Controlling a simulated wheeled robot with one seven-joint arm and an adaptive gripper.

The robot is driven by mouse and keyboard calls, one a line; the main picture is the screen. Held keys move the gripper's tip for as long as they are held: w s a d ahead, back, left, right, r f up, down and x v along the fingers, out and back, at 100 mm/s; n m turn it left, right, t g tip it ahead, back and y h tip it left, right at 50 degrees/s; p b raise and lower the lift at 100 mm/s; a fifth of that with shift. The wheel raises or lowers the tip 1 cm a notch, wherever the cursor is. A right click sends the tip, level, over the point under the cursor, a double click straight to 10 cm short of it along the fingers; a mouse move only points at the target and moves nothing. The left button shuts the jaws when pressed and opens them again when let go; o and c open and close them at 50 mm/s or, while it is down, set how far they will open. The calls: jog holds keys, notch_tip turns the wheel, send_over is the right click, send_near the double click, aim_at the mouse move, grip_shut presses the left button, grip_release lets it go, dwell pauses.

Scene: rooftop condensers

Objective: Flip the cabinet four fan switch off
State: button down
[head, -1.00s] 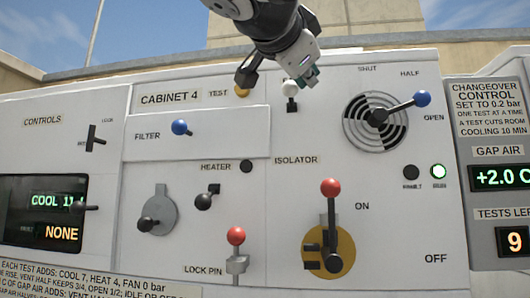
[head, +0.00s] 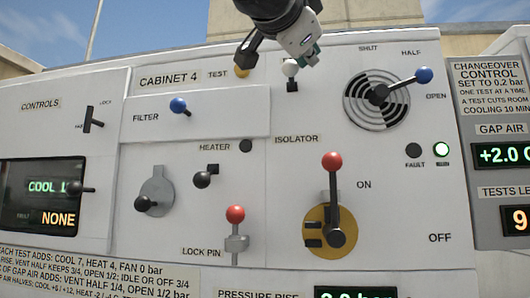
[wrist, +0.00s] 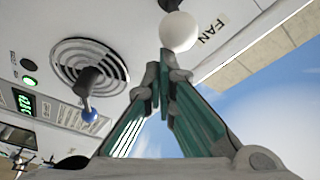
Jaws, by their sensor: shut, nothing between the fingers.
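The fan switch has a white ball knob (head: 290,68) on a short dark stem, at the top of the cabinet 4 panel. In the wrist view the white knob (wrist: 180,32) is large, beside the FAN label (wrist: 213,30). My gripper (head: 314,62) is at the top of the head view, just right of the knob. In the wrist view my gripper (wrist: 165,62) has its green-padded fingers together with nothing between them. The fingertips lie just below the knob in that picture; I cannot tell whether they touch it.
A round vent with a blue-knobbed lever (head: 423,75) is right of the switch. A yellow test knob (head: 241,71) is left, partly behind my gripper. The red-knobbed isolator lever (head: 332,161) stands upright below. The lit green lamp (head: 441,149) is at right.

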jog(key=shift+f+m+t+h+b, duration=0.3)
jog(key=shift+f+t+h+b, duration=0.35)
jog(key=shift+b, duration=2.45)
jog(key=shift+f+t+b, duration=0.25)
jog(key=shift+f+b, duration=0.15)
jog(key=shift+b, duration=0.3)
jog(key=shift+w+f+b, duration=0.1)
jog(key=shift+f+b, duration=0.3)
jog(key=shift+b, duration=0.85)
jog(key=shift+f+b, duration=0.2)
jog(key=shift+b, duration=0.5)
